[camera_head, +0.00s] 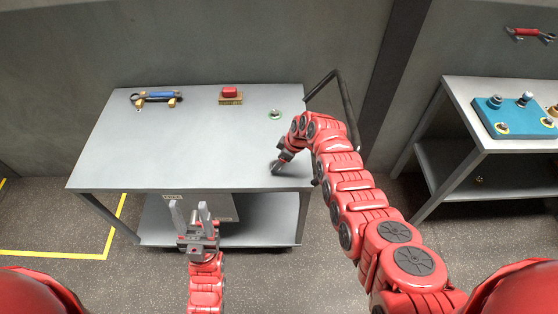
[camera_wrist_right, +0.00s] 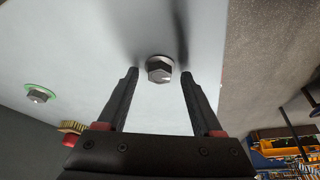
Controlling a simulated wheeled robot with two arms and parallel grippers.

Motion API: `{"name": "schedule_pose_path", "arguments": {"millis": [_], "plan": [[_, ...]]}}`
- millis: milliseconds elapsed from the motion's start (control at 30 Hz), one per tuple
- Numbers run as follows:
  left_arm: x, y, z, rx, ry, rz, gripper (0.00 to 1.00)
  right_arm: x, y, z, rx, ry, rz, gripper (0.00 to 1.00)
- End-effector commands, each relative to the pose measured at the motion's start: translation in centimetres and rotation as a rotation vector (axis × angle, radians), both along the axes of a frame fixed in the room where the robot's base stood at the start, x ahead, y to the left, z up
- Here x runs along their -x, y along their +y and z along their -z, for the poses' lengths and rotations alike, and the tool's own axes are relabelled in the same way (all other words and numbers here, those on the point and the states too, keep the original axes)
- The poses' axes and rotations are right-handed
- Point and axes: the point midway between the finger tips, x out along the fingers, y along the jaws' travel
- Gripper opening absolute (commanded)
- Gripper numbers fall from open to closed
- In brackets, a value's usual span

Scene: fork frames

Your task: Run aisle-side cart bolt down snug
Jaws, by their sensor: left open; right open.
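The grey cart top (camera_head: 200,140) stands in front of me. A hex bolt (camera_wrist_right: 160,69) without a green ring sits near the cart's edge in the right wrist view. Another bolt (camera_head: 275,114) with a green ring is farther back; it also shows in the right wrist view (camera_wrist_right: 38,95). My right gripper (camera_head: 277,169) points down at the cart's near right corner and hides the ringless bolt in the head view. Its open fingers (camera_wrist_right: 160,76) stand on either side of that bolt, apart from it. My left gripper (camera_head: 189,206) is open and empty before the cart's front edge.
A blue-handled tool (camera_head: 158,97) rests on brass supports at the cart's back left. A red-topped brass block (camera_head: 231,96) stands at back middle. A black handle (camera_head: 345,105) rises at the cart's right end. A second bench (camera_head: 465,93) with a blue plate (camera_head: 512,117) stands right.

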Motion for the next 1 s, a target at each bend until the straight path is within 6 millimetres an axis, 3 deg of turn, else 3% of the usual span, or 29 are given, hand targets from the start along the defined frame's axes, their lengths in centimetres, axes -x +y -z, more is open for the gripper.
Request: {"name": "schedule_pose_path", "arguments": {"millis": [400, 767, 1000], "plan": [[0.0, 0.0, -0.03, 0.0, 0.0, 0.0, 0.5, -0.05, 0.08, 0.31, 0.001, -0.001, 0.002, 0.68], [0.0, 0.0, -0.03, 0.0, 0.0, 0.0, 0.5, -0.06, 0.06, 0.29, 0.001, -0.001, 0.002, 0.03], [0.01, 0.0, -0.08, 0.0, 0.0, 0.0, 0.5, -0.05, 0.06, 0.28, 0.0, -0.001, 0.005, 0.0]]}}
